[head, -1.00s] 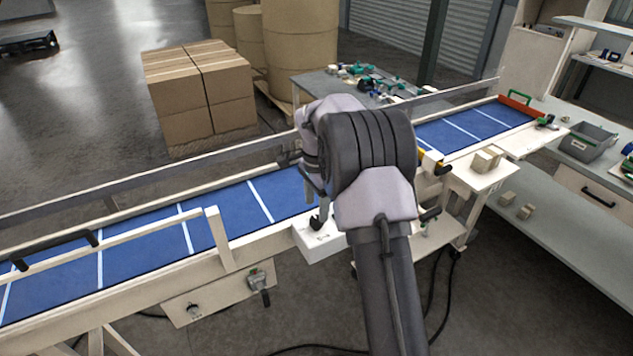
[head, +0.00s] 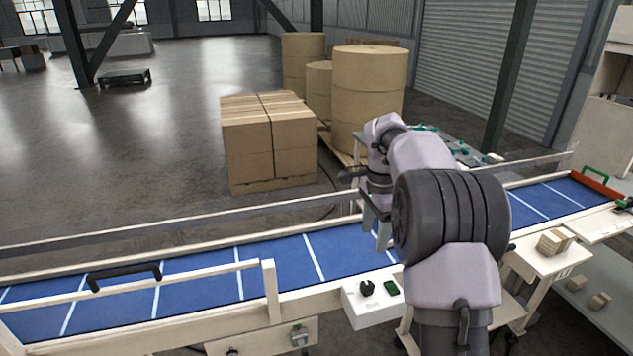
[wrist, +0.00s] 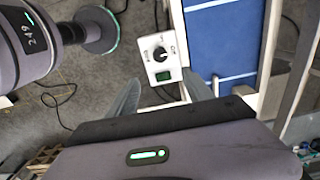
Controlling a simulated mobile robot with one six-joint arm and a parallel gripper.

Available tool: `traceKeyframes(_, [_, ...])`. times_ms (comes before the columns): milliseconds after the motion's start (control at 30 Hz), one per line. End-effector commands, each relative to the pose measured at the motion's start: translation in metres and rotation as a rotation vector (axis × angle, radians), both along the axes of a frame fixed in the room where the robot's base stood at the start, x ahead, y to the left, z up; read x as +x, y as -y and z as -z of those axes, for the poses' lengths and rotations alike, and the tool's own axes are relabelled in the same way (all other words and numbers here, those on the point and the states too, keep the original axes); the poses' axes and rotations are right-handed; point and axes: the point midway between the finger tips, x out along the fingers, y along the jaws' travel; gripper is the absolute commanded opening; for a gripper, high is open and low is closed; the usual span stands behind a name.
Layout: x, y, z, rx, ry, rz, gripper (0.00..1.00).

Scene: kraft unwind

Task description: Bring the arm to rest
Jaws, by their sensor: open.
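My arm reaches up from the lower right of the head view and bends over the blue conveyor belt (head: 205,275). My gripper (wrist: 163,92) is open in the wrist view, its two grey fingers spread apart with nothing between them. Beyond the fingers, the wrist view shows a white control box (wrist: 161,58) with a black knob, and the belt with white cross lines. In the head view the control box (head: 368,308) sits on the belt's near side, left of my arm.
Stacked cardboard boxes (head: 268,145) and large kraft rolls (head: 368,90) stand behind the conveyor. Small tan blocks (head: 555,242) lie on a white side shelf at right. A red-orange end stop (head: 598,183) crosses the belt's far end. Open floor lies at back left.

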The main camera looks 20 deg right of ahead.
Motion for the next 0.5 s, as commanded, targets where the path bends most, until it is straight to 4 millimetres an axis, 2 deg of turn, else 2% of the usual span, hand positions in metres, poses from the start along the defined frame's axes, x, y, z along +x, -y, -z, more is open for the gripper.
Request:
traceKeyframes(67, [-0.009, -0.015, -0.005, 0.001, 0.031, -0.062, 0.6])
traceKeyframes(133, [-0.034, -0.043, -0.013, 0.0, 0.087, -0.19, 0.6])
traceKeyframes(167, [-0.049, -0.059, -0.016, -0.002, 0.119, -0.262, 0.6])
traceKeyframes(200, [-0.075, -0.081, -0.016, -0.006, 0.165, -0.365, 0.6])
traceKeyframes(267, [-0.117, -0.112, -0.01, -0.019, 0.238, -0.522, 0.6])
traceKeyframes(300, [-0.147, -0.131, -0.002, -0.03, 0.285, -0.621, 0.6])
traceKeyframes(400, [-0.218, -0.167, 0.033, -0.067, 0.398, -0.841, 0.6])
traceKeyframes(500, [-0.27, -0.189, 0.074, -0.108, 0.485, -1.002, 0.6])
